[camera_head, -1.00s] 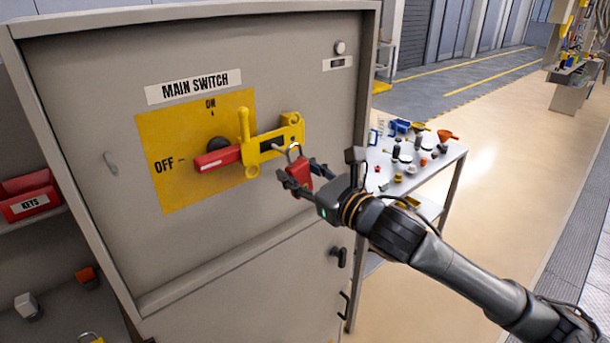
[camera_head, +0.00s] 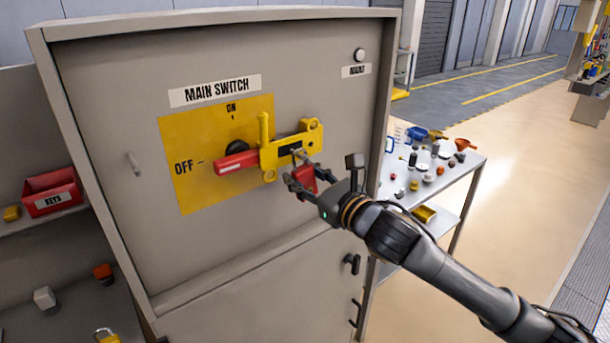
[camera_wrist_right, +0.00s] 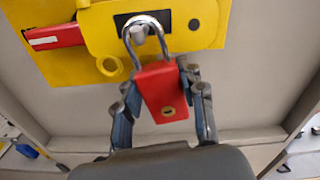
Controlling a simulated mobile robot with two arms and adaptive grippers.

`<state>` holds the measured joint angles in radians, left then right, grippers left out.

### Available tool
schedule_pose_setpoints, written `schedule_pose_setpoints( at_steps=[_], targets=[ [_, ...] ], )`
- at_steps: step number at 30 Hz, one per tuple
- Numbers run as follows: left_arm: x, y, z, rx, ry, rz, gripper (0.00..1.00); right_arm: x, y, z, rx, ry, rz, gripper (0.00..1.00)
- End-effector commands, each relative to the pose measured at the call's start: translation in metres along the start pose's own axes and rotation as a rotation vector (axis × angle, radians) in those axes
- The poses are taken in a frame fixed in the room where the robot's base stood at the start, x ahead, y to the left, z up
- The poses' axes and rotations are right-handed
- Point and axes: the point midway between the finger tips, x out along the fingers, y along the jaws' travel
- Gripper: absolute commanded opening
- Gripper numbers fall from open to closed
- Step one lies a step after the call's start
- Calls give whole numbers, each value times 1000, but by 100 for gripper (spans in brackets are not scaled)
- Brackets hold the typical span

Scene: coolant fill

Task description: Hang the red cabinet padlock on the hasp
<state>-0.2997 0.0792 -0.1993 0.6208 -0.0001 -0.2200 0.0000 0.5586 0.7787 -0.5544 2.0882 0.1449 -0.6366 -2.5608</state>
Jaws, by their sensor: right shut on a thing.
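The red padlock (camera_head: 304,177) is between the fingers of my right gripper (camera_head: 302,186), in front of the cabinet. In the right wrist view the padlock (camera_wrist_right: 162,92) has its shackle up, and the gripper (camera_wrist_right: 163,100) is shut on its body. The shackle overlaps the dark slot and a grey peg on the yellow hasp (camera_head: 290,150); whether it is hooked there I cannot tell. The hasp (camera_wrist_right: 100,30) lies across the red switch handle (camera_head: 238,162), which points toward OFF. My left gripper is not in view.
The grey cabinet (camera_head: 110,90) fills the left and middle. A table (camera_head: 455,185) with several small items stands right of it. A red KEYS bin (camera_head: 52,192) and a yellow padlock (camera_head: 106,336) are at the left. The floor at right is clear.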

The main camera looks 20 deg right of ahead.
Motion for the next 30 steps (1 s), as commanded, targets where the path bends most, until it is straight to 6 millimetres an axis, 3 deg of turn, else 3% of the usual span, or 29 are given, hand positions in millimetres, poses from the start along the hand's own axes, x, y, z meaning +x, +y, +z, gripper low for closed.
schedule_pose_setpoints(
  at_steps=[13,14,17,30],
  targets=[
    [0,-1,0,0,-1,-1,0,0,-1,-2,0,4,-2,6],
    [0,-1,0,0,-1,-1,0,0,-1,-2,1,4,-2,46],
    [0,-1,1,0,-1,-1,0,0,-1,-2,0,4,-2,66],
    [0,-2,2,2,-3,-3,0,-8,-1,-2,-1,3,-2,66]
  ],
)
